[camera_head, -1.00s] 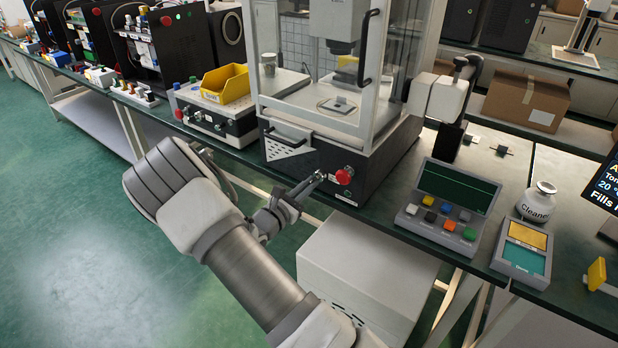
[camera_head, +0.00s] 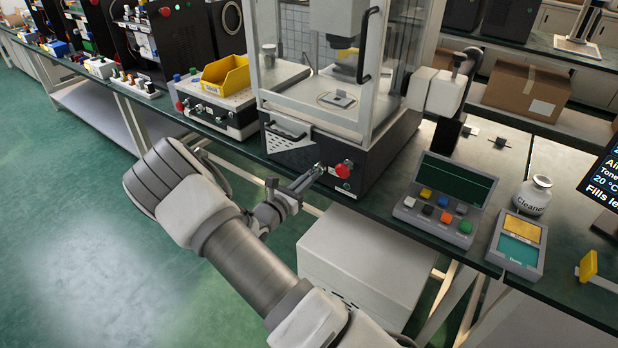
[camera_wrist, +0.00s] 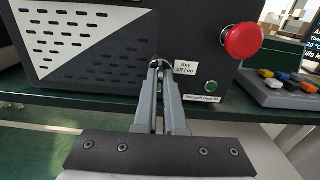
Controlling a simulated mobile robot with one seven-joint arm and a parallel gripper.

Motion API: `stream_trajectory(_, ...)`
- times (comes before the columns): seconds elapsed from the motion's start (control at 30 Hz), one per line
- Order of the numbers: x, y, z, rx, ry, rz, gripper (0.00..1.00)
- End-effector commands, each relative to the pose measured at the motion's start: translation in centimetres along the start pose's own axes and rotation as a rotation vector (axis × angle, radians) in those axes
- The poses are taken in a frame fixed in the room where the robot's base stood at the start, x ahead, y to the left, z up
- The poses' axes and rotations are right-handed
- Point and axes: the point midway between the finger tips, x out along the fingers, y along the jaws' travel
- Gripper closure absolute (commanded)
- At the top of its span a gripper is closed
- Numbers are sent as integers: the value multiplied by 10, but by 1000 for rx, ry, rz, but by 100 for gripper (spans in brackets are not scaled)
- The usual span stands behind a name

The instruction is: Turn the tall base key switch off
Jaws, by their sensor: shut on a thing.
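The key switch (camera_wrist: 162,66) is a small metal part on the dark front of the machine's base, beside a white label (camera_wrist: 186,68) reading "Key off / on". My gripper (camera_wrist: 161,72) is at the switch, with its two fingers close together and shut on the key. The fingertips hide most of the key, so I cannot tell its angle. In the head view my gripper (camera_head: 318,170) reaches the front of the tall machine base (camera_head: 378,158), left of the red button (camera_head: 342,170).
The red mushroom button (camera_wrist: 242,40) and a small green button (camera_wrist: 211,86) sit right of the key. A grey box with coloured buttons (camera_head: 440,210) stands on the bench to the right. A white cabinet (camera_head: 365,265) is below the bench.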

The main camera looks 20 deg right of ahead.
Motion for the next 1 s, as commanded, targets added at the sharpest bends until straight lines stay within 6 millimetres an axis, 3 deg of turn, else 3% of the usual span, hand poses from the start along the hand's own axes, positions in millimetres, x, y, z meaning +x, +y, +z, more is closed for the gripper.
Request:
stream_trajectory(0.03, 0, 0, 0, -2, 0, 1, 100)
stream_trajectory(0.07, 0, 0, 0, -2, 0, 1, 87)
stream_trajectory(0.2, 0, 0, 0, -1, 0, 1, 62)
stream_trajectory(0.5, -1, 0, 0, 0, 0, 1, 62)
stream_trajectory(0.63, -11, 1, 0, 0, 1, 2, 62)
stream_trajectory(0.77, -35, 1, 1, -1, 1, 4, 62)
stream_trajectory(1.0, -94, 1, 1, 0, 2, 5, 62)
